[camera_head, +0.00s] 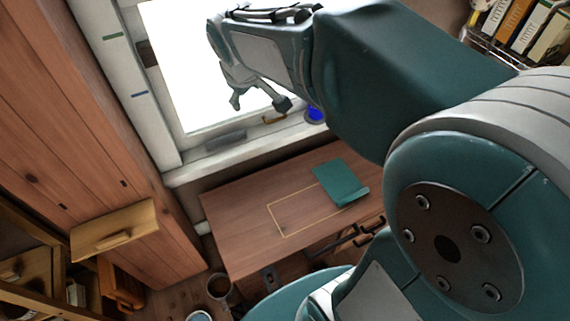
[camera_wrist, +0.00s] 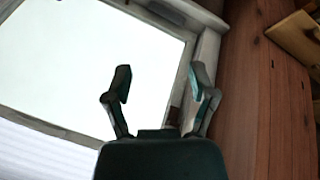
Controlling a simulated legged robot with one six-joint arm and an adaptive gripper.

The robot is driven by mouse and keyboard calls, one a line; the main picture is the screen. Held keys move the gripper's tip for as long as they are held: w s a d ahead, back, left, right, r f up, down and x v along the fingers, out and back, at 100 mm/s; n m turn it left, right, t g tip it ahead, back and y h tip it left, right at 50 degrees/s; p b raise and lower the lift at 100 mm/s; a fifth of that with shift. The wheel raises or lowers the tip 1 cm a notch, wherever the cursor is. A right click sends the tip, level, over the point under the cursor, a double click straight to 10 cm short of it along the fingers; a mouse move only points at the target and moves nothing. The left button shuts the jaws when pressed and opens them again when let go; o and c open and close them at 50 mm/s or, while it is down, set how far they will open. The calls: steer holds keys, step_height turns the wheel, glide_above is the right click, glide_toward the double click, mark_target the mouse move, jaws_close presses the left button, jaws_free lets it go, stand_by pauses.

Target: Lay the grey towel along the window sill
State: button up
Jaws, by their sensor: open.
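A small grey strip (camera_head: 225,141), which looks like the grey towel, lies lengthwise on the white window sill (camera_head: 205,165) in the head view, close under the bright pane. Its folds are too small to make out. My gripper (camera_head: 259,101) is open and empty in front of the window, above and to the right of the grey strip and apart from it. In the wrist view my gripper (camera_wrist: 160,85) shows two spread fingers with nothing between them, against the bright window (camera_wrist: 85,60).
A blue round object (camera_head: 316,114) sits at the sill's right part, near an orange-brown handle (camera_head: 274,118). A wooden table (camera_head: 235,222) below bears a folded teal item (camera_head: 338,182) beside a yellow outline. A wooden cabinet (camera_head: 95,150) stands left; boxes (camera_head: 515,25) fill a wire shelf upper right.

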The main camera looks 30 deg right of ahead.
steer(key=s+a+f+m+y, duration=0.1)
steer(key=s+m, duration=0.4)
steer(key=s, duration=1.4)
steer(key=shift+s+t+y, duration=0.25)
steer(key=shift+t+y, duration=0.05)
